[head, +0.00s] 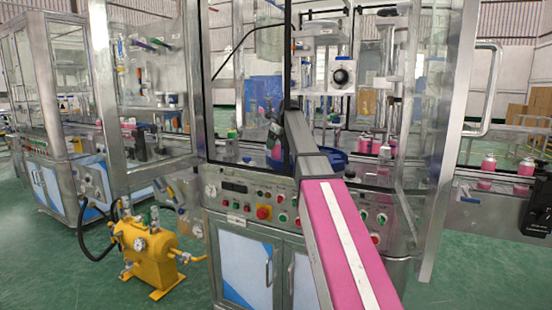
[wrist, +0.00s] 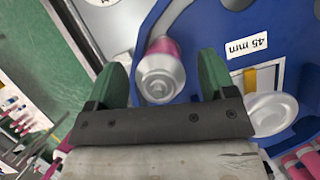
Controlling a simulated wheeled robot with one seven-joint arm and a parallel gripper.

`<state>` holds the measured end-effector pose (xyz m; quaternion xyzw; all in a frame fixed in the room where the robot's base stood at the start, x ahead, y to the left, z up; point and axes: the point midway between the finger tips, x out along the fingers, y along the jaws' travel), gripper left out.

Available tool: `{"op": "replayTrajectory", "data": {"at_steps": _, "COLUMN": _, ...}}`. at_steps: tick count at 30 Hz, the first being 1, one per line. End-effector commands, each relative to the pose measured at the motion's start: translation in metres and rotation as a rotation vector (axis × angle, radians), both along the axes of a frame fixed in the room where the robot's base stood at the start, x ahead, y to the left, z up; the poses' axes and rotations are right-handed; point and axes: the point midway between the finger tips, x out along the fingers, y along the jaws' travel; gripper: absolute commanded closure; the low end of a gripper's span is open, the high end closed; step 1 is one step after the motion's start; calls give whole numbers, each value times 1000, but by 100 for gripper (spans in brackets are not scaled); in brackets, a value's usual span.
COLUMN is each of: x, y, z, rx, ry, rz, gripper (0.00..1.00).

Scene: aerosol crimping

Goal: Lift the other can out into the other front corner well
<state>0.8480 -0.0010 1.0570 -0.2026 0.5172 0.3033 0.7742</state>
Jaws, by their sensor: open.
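In the wrist view, a can (wrist: 162,76) with a pink body and silver domed top lies between the two green fingers of my gripper (wrist: 162,62). The fingers are apart, with visible gaps to the can; contact is not seen. The can is at the edge of a blue holder (wrist: 212,28) with a "45 mm" label. A silver rounded piece (wrist: 271,113) sits by the right finger, partly hidden; I cannot tell whether it is another can. In the head view, the blue holder (head: 335,157) shows behind my arm. The corner wells are not clear in either view.
Several pink cans (wrist: 303,162) stand at the lower right of the wrist view. In the head view, clear panels and metal posts (head: 445,130) frame the machine, with a button panel (head: 240,198) below. A yellow tank (head: 148,245) stands on the green floor.

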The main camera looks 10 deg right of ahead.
Motion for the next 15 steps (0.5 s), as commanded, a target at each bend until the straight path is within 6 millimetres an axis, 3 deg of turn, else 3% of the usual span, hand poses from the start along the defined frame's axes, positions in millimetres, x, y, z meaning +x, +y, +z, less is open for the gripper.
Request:
{"op": "replayTrajectory", "data": {"at_steps": 3, "x": 3, "y": 3, "z": -11, "rx": 0, "ry": 1, "rz": 0, "gripper": 23}}
{"op": "replayTrajectory", "data": {"at_steps": 10, "x": 4, "y": 3, "z": -11, "rx": 0, "ry": 0, "rz": 0, "gripper": 26}}
{"op": "replayTrajectory", "data": {"at_steps": 15, "x": 4, "y": 3, "z": -11, "rx": 0, "ry": 0, "rz": 0, "gripper": 82}}
